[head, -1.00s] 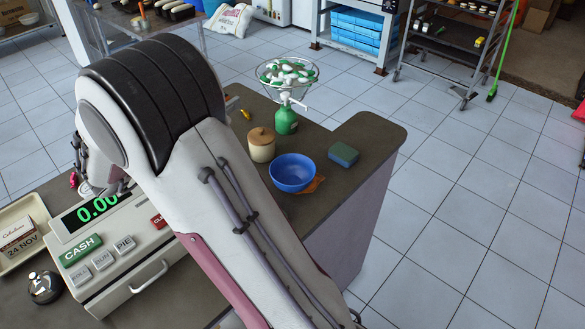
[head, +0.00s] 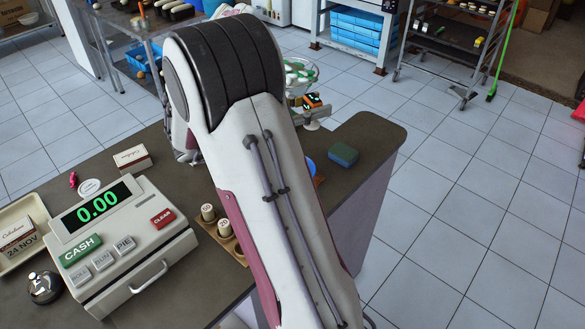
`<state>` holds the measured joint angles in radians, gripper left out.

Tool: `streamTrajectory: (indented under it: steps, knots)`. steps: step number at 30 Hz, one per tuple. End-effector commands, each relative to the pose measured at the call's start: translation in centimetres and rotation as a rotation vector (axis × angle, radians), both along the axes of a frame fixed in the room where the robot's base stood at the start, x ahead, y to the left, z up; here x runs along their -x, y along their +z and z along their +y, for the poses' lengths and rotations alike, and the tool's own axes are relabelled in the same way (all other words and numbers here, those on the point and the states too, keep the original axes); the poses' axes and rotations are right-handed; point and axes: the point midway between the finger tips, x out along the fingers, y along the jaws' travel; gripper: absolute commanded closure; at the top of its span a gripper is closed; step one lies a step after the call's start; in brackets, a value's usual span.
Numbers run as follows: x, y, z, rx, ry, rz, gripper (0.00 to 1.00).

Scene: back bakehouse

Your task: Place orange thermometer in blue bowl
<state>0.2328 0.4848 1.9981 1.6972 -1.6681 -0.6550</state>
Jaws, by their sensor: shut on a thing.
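The orange thermometer (head: 312,101), orange with dark parts, shows just right of my arm, in front of the glass bowl of the scale. My gripper (head: 311,114) is mostly hidden behind my arm; a grey part of it shows at the thermometer, and it is shut on the thermometer, held above the counter. The blue bowl (head: 311,166) is almost all hidden by my arm; only a sliver of its right side shows, below the thermometer in the picture.
A blue-green sponge (head: 343,154) lies on the counter (head: 372,133) right of the bowl. The till (head: 120,240), a bell (head: 45,287), a tray (head: 18,222) and labelled cylinders (head: 208,213) stand at left. My arm hides the wooden-lidded jar and the counter's middle.

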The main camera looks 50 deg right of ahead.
Motion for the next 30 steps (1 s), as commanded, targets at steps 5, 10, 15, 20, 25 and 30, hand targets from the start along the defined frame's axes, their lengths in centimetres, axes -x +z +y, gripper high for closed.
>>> streamTrajectory:
  steps: [5, 10, 15, 20, 25, 30]
  knots:
    - [0.0, -2.1, 0.0, 0.0, 0.0, 0.001, 0.92]
    - [0.0, -3.1, 0.0, -0.001, 0.0, -0.001, 0.92]
    - [0.0, -3.2, 0.0, 0.0, 0.001, -0.002, 0.92]
    - [0.0, -3.2, 0.0, 0.001, 0.001, -0.002, 0.92]
    - [0.0, -3.6, 0.0, 0.0, 0.001, -0.001, 0.92]
    - [0.0, -5.1, 0.0, -0.001, 0.001, 0.002, 0.92]
